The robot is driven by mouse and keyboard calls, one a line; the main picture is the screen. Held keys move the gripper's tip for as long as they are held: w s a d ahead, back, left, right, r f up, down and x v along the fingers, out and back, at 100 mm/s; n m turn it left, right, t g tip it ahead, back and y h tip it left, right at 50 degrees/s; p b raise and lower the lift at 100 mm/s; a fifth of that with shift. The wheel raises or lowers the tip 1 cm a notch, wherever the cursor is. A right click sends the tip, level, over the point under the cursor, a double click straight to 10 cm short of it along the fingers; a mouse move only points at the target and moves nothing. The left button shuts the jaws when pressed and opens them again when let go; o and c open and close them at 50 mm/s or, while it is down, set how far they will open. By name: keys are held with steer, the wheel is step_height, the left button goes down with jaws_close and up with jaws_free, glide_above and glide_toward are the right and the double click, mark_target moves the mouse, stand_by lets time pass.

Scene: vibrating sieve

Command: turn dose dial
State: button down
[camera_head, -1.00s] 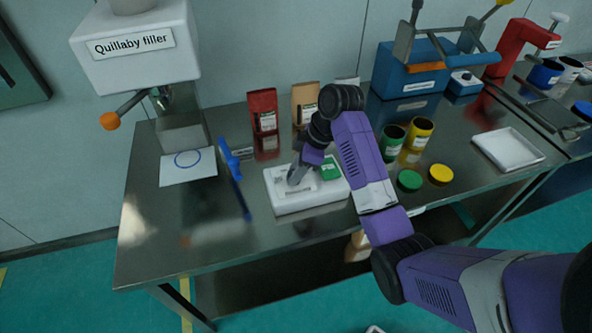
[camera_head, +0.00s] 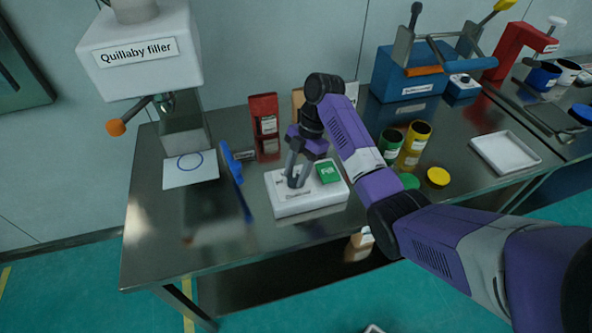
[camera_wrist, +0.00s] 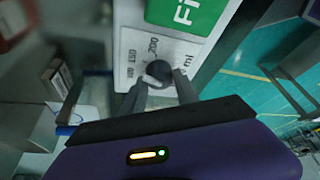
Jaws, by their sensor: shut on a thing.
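The dose dial (camera_wrist: 159,71) is a small dark round knob on a white control box (camera_head: 308,205). In the wrist view it sits between my two fingertips, with printed volume marks around it. My gripper (camera_head: 294,182) points down at the box and is shut on the dial. It also shows in the wrist view (camera_wrist: 159,84). A green button plate (camera_head: 328,173) marked "Fill" is on the same box, right of my gripper. In the head view my fingers hide the dial.
The Quillaby filler (camera_head: 140,55) stands at the left, with an orange-tipped lever (camera_head: 117,127) and a marked white pad (camera_head: 190,170) below. A blue tool (camera_head: 232,162) lies left of the box. Red pouch (camera_head: 264,115), green and yellow cans (camera_head: 414,142) stand behind.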

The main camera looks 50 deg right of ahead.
steer(key=n, duration=0.2)
steer(key=n+g+p, duration=0.1)
steer(key=n, duration=0.1)
steer(key=shift+w+r+g, duration=0.1)
steer(key=shift+w+g, duration=0.05)
steer(key=shift+g, duration=0.15)
steer(key=shift+n+g+h+p, duration=0.35)
steer(key=shift+n+g, duration=0.25)
steer(key=shift+n, duration=1.2)
steer(key=c, duration=0.9)
jaws_free()
steer(key=shift+w, duration=0.1)
steer(key=p+v, duration=0.2)
steer(key=v, duration=0.5)
steer(key=shift+w+d+r, duration=0.1)
steer(key=shift+r, duration=0.2)
